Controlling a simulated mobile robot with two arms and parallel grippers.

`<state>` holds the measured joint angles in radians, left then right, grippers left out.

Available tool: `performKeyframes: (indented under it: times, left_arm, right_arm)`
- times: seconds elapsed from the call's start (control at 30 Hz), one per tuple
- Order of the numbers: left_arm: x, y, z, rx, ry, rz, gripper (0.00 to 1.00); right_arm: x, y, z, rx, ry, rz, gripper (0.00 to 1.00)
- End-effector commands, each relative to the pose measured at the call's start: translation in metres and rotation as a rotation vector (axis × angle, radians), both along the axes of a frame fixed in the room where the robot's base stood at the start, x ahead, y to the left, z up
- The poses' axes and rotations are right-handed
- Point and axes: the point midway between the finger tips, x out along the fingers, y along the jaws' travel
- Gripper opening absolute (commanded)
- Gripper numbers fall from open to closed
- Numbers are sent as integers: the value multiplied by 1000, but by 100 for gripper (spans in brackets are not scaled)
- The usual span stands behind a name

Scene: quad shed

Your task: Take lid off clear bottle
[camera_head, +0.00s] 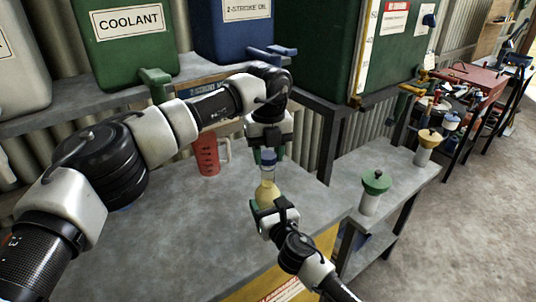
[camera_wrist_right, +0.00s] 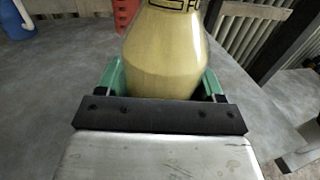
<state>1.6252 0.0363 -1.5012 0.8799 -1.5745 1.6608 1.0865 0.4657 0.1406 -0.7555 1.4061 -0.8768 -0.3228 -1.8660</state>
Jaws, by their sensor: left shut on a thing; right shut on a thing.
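A clear bottle (camera_head: 268,190) with yellowish contents stands upright near the right edge of the grey bench. My right gripper (camera_head: 272,208) is shut around its lower body, and its green fingers clasp both sides of the bottle (camera_wrist_right: 165,55) in the right wrist view. The bottle's blue lid (camera_head: 268,157) sits at the top of its neck. My left gripper (camera_head: 267,149) comes down from above and is shut on the lid. Whether the lid is loose on the neck cannot be seen. The top is outside the right wrist view.
A red measuring jug (camera_head: 207,154) stands on the bench (camera_head: 180,245) behind, left of the bottle. Green (camera_head: 374,183) and yellow (camera_head: 428,143) funnel-topped containers stand on a lower side bench. Green (camera_head: 128,45) and blue (camera_head: 232,28) canisters sit on a shelf above.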

Motion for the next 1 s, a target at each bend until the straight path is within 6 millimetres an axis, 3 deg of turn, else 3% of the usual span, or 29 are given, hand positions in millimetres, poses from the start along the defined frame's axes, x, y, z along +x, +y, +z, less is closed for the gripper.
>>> performKeyframes:
  times: [0.4, 0.77, 1.0]
  left_arm:
    - [0, 0, 15, 0, 0, 0, 11]
    - [0, 0, 16, 0, 0, 0, 11]
    - [0, -1, 39, -1, -2, -1, 11]
  right_arm:
    - [0, 0, -1, 1, 1, 0, 1]
    - [0, 0, -1, 1, 1, 0, 1]
    - [0, 0, -1, 1, 1, 0, 1]
